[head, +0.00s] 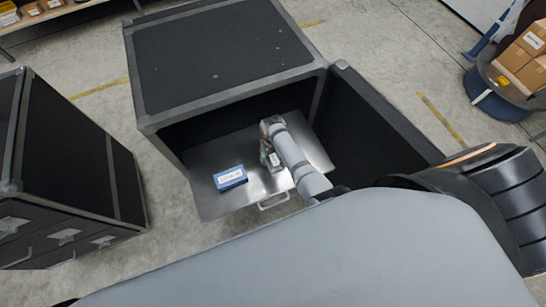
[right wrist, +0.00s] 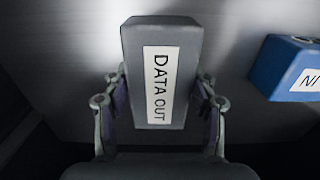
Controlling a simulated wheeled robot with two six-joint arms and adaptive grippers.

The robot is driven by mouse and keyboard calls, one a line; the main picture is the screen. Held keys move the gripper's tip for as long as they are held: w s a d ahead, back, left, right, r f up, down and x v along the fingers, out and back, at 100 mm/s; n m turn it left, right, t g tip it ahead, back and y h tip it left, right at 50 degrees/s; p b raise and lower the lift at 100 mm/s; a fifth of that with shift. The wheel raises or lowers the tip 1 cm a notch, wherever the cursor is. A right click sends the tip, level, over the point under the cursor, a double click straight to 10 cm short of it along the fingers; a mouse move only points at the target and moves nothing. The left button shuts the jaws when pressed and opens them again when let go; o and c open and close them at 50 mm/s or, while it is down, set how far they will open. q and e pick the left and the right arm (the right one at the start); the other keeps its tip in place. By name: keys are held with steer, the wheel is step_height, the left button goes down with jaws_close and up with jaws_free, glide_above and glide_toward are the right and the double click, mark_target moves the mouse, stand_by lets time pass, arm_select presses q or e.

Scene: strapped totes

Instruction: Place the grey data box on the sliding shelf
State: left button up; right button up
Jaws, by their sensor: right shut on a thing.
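The grey data box (right wrist: 160,36) has a white label reading "DATA OUT" and fills the middle of the right wrist view. My right gripper (right wrist: 160,88) is shut on it, with one finger on each side. In the head view my right gripper (head: 269,155) is over the metal sliding shelf (head: 215,204), which is pulled out of the black case. The grey box (head: 272,160) is small and partly hidden there. I cannot tell whether it touches the shelf. My left gripper is not in view.
A blue box (head: 230,177) with a white label stands on the shelf, left of my right gripper. The shelf's front handle (head: 273,202) is below. The black case (head: 225,55) encloses the back, and its open door (head: 370,125) stands right. A drawer cabinet (head: 75,180) is left.

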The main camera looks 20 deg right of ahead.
mark_target(273, 156)
steer(key=shift+f, duration=0.15)
steer(key=o, duration=1.7)
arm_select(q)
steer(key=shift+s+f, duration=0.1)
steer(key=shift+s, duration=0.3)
arm_select(e)
steer(key=shift+r, duration=0.45)
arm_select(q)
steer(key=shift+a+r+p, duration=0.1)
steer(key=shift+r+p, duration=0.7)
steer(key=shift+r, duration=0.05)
arm_select(e)
step_height(273, 156, up, 11)
steer(key=shift+r, duration=0.2)
